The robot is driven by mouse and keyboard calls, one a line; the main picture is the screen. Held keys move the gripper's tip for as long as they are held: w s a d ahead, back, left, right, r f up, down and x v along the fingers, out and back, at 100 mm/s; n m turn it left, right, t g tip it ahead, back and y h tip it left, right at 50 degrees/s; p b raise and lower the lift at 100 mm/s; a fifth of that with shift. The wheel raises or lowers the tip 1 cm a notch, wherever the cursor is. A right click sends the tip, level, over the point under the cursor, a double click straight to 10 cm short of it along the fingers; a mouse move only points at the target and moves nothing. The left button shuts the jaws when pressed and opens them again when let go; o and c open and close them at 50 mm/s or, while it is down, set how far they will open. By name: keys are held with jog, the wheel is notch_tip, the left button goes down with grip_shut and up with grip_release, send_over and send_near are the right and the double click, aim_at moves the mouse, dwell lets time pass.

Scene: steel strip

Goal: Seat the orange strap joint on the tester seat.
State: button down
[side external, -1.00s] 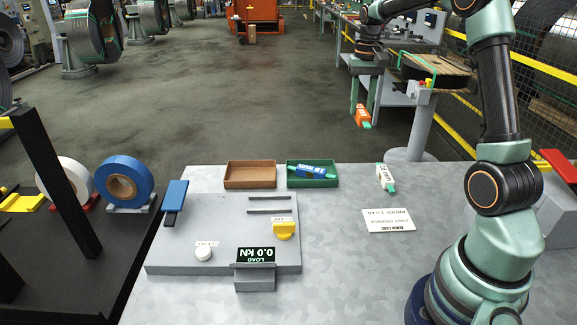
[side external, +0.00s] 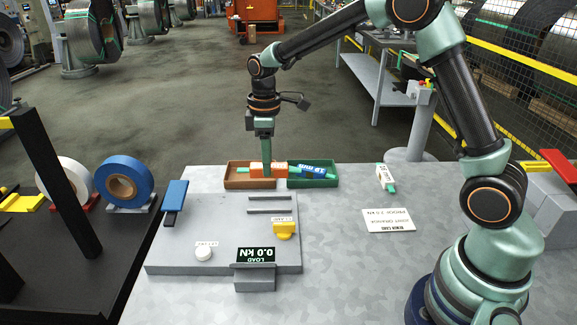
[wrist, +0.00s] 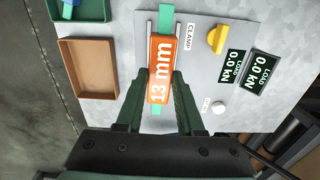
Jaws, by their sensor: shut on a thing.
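My gripper (side external: 266,174) is shut on the orange strap joint (side external: 257,170), which has green strap ends. In the wrist view my gripper's fingers (wrist: 158,105) stand on either side of the joint (wrist: 161,58), marked "13 mm". In the side view the joint lines up with the brown and green trays and looks level. The tester seat, a pair of grey rails (side external: 270,204), lies on the grey tester (side external: 210,222), nearer the camera than the joint. In the wrist view the joint overlaps the rails, hiding part of them. The height gap is hard to judge.
A brown tray (side external: 235,184) looks empty. A green tray (side external: 325,183) holds a blue joint (side external: 308,170). The tester carries a yellow clamp knob (side external: 284,230), a white button (side external: 204,254), a blue-topped lever (side external: 176,195) and a load display (side external: 256,254). A white joint (side external: 386,177) lies at right.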

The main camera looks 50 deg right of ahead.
jog(key=shift+a, duration=0.3)
jog(key=shift+f, duration=3.05)
jog(key=shift+f, duration=0.3)
jog(key=shift+f, duration=0.6)
jog(key=shift+f, duration=0.6)
dwell(0.3)
jog(key=shift+c, duration=2.2)
grip_release()
